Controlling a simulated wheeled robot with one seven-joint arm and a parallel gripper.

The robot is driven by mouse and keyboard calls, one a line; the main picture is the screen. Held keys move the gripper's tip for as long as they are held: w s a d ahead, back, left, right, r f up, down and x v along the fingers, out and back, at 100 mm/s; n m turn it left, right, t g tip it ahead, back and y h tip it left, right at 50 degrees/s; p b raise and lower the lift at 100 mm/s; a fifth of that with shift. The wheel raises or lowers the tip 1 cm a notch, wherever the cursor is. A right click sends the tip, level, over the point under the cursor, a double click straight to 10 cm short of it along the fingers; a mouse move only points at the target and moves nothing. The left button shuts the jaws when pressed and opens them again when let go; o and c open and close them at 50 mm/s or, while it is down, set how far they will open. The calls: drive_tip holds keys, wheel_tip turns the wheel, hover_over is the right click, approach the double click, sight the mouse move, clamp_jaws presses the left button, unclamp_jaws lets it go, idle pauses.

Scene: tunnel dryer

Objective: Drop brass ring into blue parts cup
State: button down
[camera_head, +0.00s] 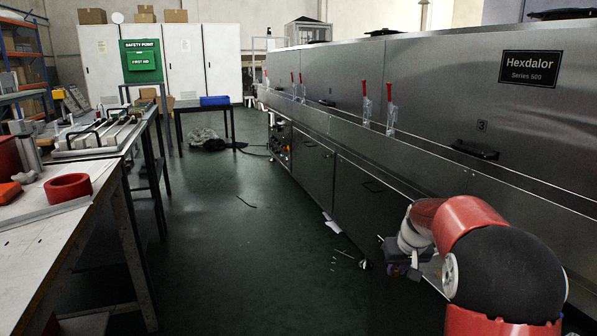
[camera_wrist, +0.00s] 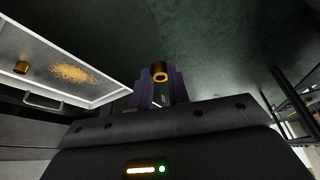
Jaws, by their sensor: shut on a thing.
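In the wrist view a small brass ring (camera_wrist: 159,71) sits between the purple fingertips of my gripper (camera_wrist: 160,79), which is shut on it. The ring is held clear of any surface, with dark green floor behind it. In the head view my gripper (camera_head: 402,268) is a small dark shape low in front of the dryer's side, and the ring cannot be made out there. I see no blue parts cup for certain in either view.
The wrist view shows a pale tray (camera_wrist: 103,90) at left, holding yellowish granules (camera_wrist: 73,72) and a small brass-coloured piece (camera_wrist: 21,67). The long steel dryer (camera_head: 430,90) lines the right. A workbench (camera_head: 60,220) stands left, a blue bin (camera_head: 214,100) far back. The aisle is mostly clear.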

drive_tip(key=s+a+f+p, duration=0.3)
drive_tip(key=s+a+f, duration=0.7)
drive_tip(key=f, duration=0.2)
drive_tip(key=shift+f+h, duration=0.3)
